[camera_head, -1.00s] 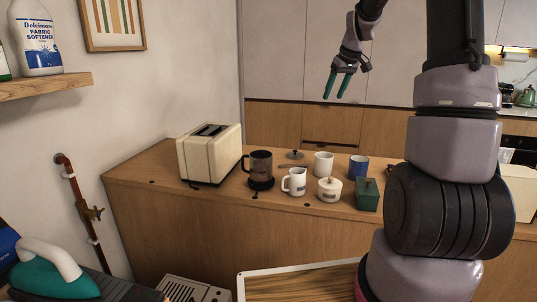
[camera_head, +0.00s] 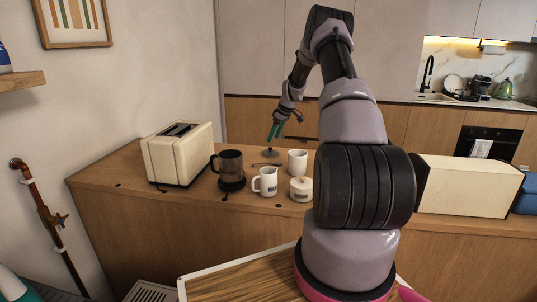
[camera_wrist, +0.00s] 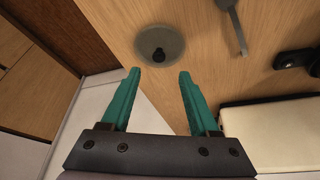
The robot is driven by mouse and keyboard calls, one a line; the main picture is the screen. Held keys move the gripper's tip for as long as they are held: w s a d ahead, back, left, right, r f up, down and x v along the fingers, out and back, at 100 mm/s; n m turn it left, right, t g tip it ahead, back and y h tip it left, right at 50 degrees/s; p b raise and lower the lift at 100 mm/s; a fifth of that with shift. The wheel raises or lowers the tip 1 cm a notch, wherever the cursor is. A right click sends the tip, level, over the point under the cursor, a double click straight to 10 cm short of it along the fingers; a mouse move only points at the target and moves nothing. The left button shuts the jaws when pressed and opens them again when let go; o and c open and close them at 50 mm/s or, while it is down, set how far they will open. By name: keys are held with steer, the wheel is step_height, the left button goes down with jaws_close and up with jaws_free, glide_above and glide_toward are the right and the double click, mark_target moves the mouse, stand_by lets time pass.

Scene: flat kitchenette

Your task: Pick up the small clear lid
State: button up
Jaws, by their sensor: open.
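The small clear lid (camera_wrist: 172,47) lies on the wooden counter in the wrist view. It is a round see-through disc with a dark knob. In the head view the lid (camera_head: 270,153) sits at the back of the counter, behind the mugs. My gripper (camera_wrist: 157,74) has two teal fingers, spread apart and empty. In the wrist view the lid lies just beyond the fingertips, roughly between their lines. In the head view my gripper (camera_head: 273,137) hangs above the lid, apart from it.
A dark utensil (camera_wrist: 234,28) lies near the lid. A cream toaster (camera_head: 178,154), a dark French press (camera_head: 230,169), white mugs (camera_head: 265,182) and a white lidded pot (camera_head: 301,189) stand on the counter. The counter's back edge is close to the lid.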

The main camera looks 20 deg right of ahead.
mark_target(270, 148)
steer(key=x, duration=0.6)
steer(key=shift+d+f, duration=0.1)
steer(key=shift+d, duration=0.1)
jaws_close()
